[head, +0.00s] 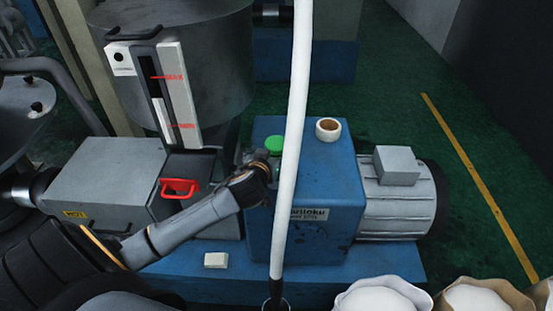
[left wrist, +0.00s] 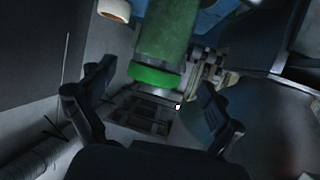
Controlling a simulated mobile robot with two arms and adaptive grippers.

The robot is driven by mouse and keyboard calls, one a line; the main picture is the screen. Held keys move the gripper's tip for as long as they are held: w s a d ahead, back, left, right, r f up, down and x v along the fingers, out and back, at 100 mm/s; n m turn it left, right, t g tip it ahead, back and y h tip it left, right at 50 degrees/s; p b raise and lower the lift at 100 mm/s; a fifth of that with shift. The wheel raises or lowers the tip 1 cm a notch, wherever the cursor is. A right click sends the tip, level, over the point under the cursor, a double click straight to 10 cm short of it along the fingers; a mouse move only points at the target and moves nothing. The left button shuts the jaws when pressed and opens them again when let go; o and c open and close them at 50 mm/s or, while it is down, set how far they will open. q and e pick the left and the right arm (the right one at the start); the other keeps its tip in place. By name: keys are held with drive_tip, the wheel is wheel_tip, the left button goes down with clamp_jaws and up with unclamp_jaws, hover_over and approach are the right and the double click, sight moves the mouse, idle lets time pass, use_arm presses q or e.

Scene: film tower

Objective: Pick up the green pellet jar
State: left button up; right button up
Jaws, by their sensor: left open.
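The green pellet jar shows its green lid (head: 274,143) on top of the blue machine housing (head: 335,175); its body is mostly hidden. My left gripper (head: 258,166) is beside the jar, on its near left side, and partly hidden by its own wrist. In the left wrist view the jar (left wrist: 167,35) appears upside down, with a clear greenish body and green cap. The open fingers of my left gripper (left wrist: 150,105) stand on either side below the cap in that picture, apart from it. My right gripper is out of view.
A tape roll (head: 328,129) lies right of the jar on the housing. A white hose (head: 290,150) runs upright in front of the housing. A hopper (head: 185,70) and red handle (head: 180,187) are at the left. A grey motor (head: 398,195) and open sacks (head: 475,300) are at the right.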

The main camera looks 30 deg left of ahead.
use_arm(q)
drive_tip(key=p+x, duration=0.1)
drive_tip(key=x, duration=0.4)
drive_tip(key=shift+d, duration=0.2)
drive_tip(key=c, duration=1.5)
drive_tip(key=shift+c, duration=0.2)
